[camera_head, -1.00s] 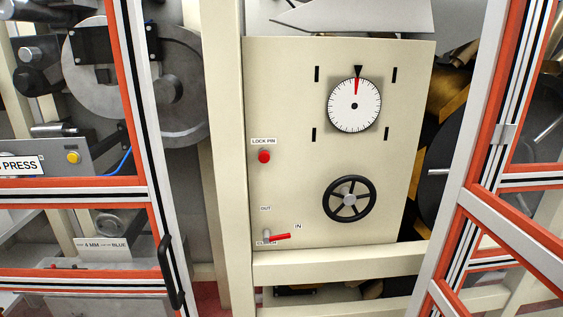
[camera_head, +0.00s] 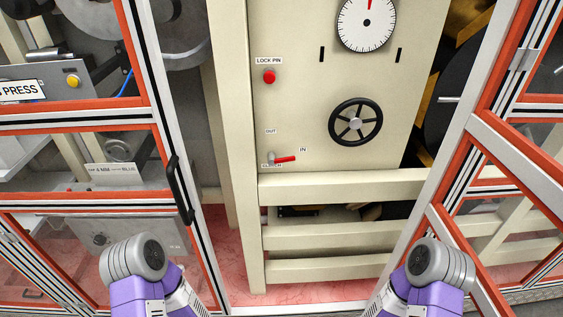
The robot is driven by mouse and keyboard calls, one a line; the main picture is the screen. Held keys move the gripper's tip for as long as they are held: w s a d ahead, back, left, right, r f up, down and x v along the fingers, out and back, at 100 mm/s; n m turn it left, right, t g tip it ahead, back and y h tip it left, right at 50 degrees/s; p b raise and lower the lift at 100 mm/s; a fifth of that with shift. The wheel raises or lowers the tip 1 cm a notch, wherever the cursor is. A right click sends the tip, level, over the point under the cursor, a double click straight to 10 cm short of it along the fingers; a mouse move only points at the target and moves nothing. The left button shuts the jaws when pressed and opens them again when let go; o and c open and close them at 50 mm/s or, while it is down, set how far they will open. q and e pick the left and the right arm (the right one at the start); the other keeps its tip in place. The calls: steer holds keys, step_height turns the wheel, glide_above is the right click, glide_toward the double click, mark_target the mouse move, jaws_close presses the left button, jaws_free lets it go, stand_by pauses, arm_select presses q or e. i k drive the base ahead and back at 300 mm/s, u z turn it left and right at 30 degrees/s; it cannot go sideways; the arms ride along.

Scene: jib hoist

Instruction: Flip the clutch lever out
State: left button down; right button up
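The clutch lever (camera_head: 284,158) is a small red handle on a grey hub, low on the left of the cream panel (camera_head: 310,100). It points right, toward the IN label (camera_head: 303,149). The OUT label (camera_head: 271,131) is above the hub, and the clutch label below is partly covered by the hub. My two arms show at the bottom left and bottom right as purple and grey links. Neither gripper is in view, and nothing visible touches the lever.
A red lock pin knob (camera_head: 269,76), a black handwheel (camera_head: 355,121) and a white dial (camera_head: 366,22) are on the panel. Orange-and-white framed doors stand left (camera_head: 135,60) and right (camera_head: 480,110); the left has a black handle (camera_head: 180,190). Cream rails (camera_head: 340,187) cross below the panel.

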mark_target(272, 161)
steer(key=u, duration=0.55)
steer(key=k, duration=1.25)
steer(key=z, duration=0.35)
steer(key=i, duration=1.6)
steer(key=z, duration=0.05)
